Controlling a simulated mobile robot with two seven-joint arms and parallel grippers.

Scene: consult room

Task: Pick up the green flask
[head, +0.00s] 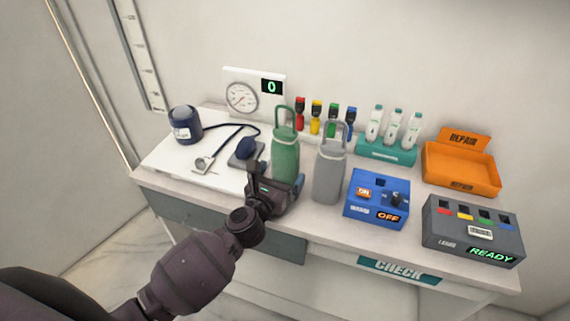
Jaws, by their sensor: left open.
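The green flask (286,153) stands upright on the table, with a loop handle on top. A grey flask (329,174) of similar shape stands upright just to its right. My left gripper (277,184) is open at the lower front of the green flask and hides part of its base. I cannot tell whether the fingers touch it. My right gripper is not in view.
A blue switch box (377,211) and a dark grey box reading READY (470,236) stand at the right. An orange REPAIR tray (458,179) and a teal rack of vials (386,151) are behind them. A blood pressure cuff (185,125) lies left.

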